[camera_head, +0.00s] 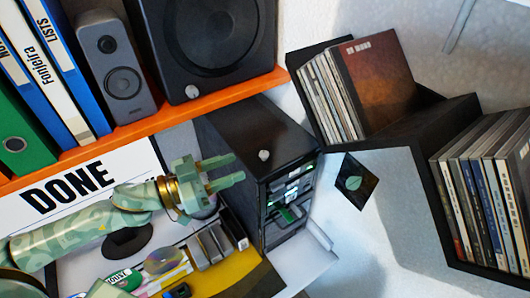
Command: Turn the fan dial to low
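A small pale knob (264,155) sits on the upper part of a black tower case (236,139). Another small pale knob (192,91) is low on the front of a large black speaker-like box (185,50) on the orange shelf. No label shows at either knob, so I cannot tell which is the fan dial. My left gripper (238,168) comes in from the left, its two fingers apart and empty. Its fingertips appear just left of and below the tower's knob in the picture; I cannot tell whether they touch the case. My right gripper is not in view.
The orange shelf (160,122) above my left arm holds binders (62,55) and a grey speaker (117,70). A white "DONE" board (110,165) is behind the arm. Dark wall shelves (420,125) with discs (372,80) are at right. Cluttered desk items (212,243) lie below the gripper.

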